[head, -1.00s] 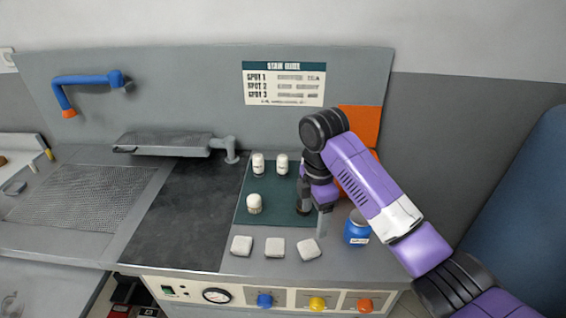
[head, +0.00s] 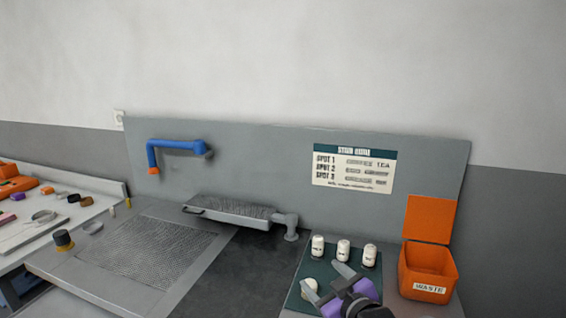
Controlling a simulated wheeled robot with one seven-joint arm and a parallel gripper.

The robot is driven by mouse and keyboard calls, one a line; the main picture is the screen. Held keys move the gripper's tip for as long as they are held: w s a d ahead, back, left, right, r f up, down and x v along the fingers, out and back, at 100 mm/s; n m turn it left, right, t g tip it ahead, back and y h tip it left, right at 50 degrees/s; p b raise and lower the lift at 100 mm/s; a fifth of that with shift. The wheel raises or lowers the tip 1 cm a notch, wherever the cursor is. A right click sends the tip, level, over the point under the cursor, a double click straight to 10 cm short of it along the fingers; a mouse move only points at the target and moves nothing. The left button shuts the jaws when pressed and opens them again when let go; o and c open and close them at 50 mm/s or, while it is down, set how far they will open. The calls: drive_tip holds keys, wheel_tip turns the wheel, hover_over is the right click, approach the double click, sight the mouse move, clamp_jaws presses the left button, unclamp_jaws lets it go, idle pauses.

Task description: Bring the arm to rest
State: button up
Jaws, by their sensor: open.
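My gripper (head: 325,277) shows at the bottom of the head view, with two grey fingers spread apart and purple parts behind them. It is open, and I see nothing held between the fingers. It is over the front part of the dark green mat (head: 318,270). The rest of my arm is cut off by the lower edge.
Three white bottles (head: 343,250) stand in a row at the mat's back. An open orange waste bin (head: 428,273) stands right of them. A grey padded arm (head: 232,209) and blue pipe (head: 178,144) are at the left. The dark board (head: 235,265) is clear.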

drive_tip(key=s+d+f+m+h+b, duration=0.1)
drive_tip(key=s+d+f+m, duration=0.1)
drive_tip(key=s, duration=1.5)
drive_tip(key=s+d+f+m+h+b, duration=0.1)
drive_tip(key=s+d, duration=0.4)
drive_tip(key=s, duration=1.1)
drive_tip(key=s+d+f+m+t+h+b, duration=0.1)
drive_tip(key=s+d+f+m+h, duration=0.1)
drive_tip(key=s, duration=1.5)
wheel_tip(320, 180, down, 3)
drive_tip(key=d+m, duration=0.1)
drive_tip(key=m, duration=0.1)
drive_tip(key=shift+s+d+f+m+h+b, duration=0.2)
drive_tip(key=shift+s+d+m+h+b, duration=0.1)
drive_tip(key=shift+b, duration=0.1)
